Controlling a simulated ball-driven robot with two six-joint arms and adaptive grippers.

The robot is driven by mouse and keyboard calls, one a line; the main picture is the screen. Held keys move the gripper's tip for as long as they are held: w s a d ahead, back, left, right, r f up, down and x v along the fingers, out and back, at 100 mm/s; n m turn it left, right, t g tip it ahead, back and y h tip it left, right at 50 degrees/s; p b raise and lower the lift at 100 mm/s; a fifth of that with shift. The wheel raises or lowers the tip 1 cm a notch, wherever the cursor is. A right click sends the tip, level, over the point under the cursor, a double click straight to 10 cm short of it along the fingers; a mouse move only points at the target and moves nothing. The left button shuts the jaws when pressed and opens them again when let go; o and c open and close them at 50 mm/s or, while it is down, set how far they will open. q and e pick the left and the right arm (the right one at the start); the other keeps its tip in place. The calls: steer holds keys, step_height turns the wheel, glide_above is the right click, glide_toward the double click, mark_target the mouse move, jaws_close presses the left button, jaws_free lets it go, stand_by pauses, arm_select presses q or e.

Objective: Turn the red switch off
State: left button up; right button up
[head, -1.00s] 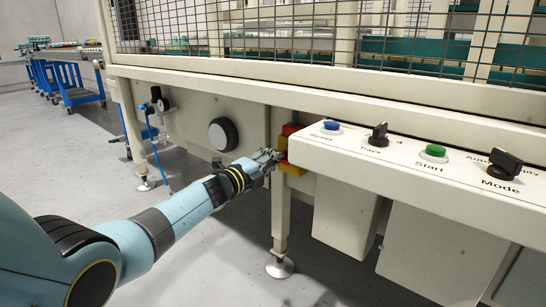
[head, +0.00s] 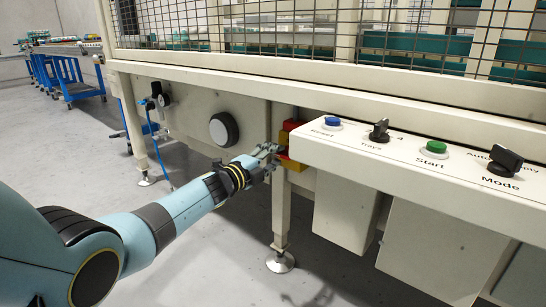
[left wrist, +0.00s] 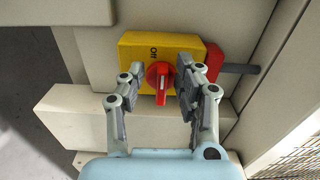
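The red switch (left wrist: 160,77) is a rotary knob with a white mark, on a yellow plate (left wrist: 133,48) with a label reading "Off" in the left wrist view. In the head view the red and yellow switch box (head: 290,128) shows at the left end of the control panel, partly hidden by my gripper. My left gripper (head: 275,153) is at the box. In the left wrist view the left gripper (left wrist: 157,90) is open, with one finger on each side of the knob; I cannot tell whether either finger touches it. My right gripper is not in view.
The control panel (head: 400,170) to the right carries a blue button (head: 332,122), a green button (head: 436,147) and two black knobs. A red block with a grey cable (left wrist: 238,68) sits beside the yellow plate. A beige ledge (left wrist: 75,115) lies close by.

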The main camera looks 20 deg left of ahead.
arm_select(q)
steer(key=shift+r, duration=0.1)
steer(key=v, duration=1.2)
